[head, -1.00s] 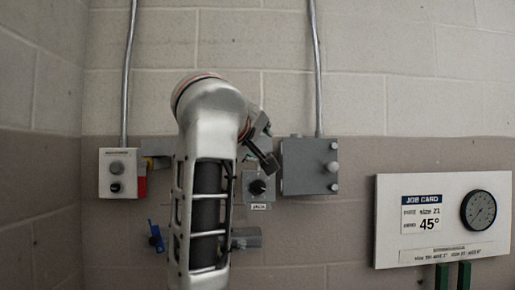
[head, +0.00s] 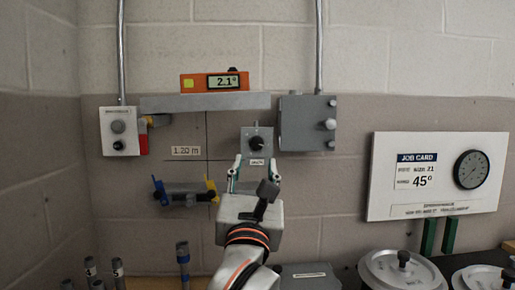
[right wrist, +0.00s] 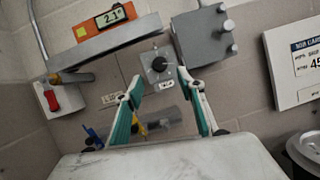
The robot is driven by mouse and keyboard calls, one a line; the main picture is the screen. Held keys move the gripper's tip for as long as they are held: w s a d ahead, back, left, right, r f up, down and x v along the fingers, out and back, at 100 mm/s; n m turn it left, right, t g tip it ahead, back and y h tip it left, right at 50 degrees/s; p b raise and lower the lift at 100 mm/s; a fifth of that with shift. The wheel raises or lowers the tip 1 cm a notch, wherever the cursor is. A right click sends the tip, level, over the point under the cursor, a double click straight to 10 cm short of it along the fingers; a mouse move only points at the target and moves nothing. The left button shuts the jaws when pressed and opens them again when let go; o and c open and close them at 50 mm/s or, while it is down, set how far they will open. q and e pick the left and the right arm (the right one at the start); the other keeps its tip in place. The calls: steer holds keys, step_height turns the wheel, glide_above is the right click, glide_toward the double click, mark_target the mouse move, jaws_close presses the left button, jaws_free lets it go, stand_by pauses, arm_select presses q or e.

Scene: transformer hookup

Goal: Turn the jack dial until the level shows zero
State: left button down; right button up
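The jack dial is a black knob (head: 257,143) on a small grey plate on the wall; it also shows in the right wrist view (right wrist: 159,64). The level is an orange box (head: 214,82) on a grey beam (head: 205,102), and its display reads 2.1°. It shows in the right wrist view (right wrist: 107,20) too. My right gripper (head: 254,163) is open just below the dial, its teal-padded fingers apart and pointing up at the plate. In the right wrist view the open fingers (right wrist: 158,82) have nothing between them, and the dial lies beyond their tips. My left gripper is not in view.
A grey box (head: 305,122) is right of the dial, and a switch box (head: 122,130) with a red side is at left. A job card board (head: 436,177) hangs at right. A rack with blue and yellow clamps (head: 186,194) sits below. Round lids (head: 400,272) lie at lower right.

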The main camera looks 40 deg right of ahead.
mark_target(257, 144)
steer(key=x, duration=0.7)
steer(key=shift+w+d+r, duration=0.15)
steer(key=shift+w+d, duration=0.1)
steer(key=shift+w, duration=0.05)
steer(key=c, duration=1.1)
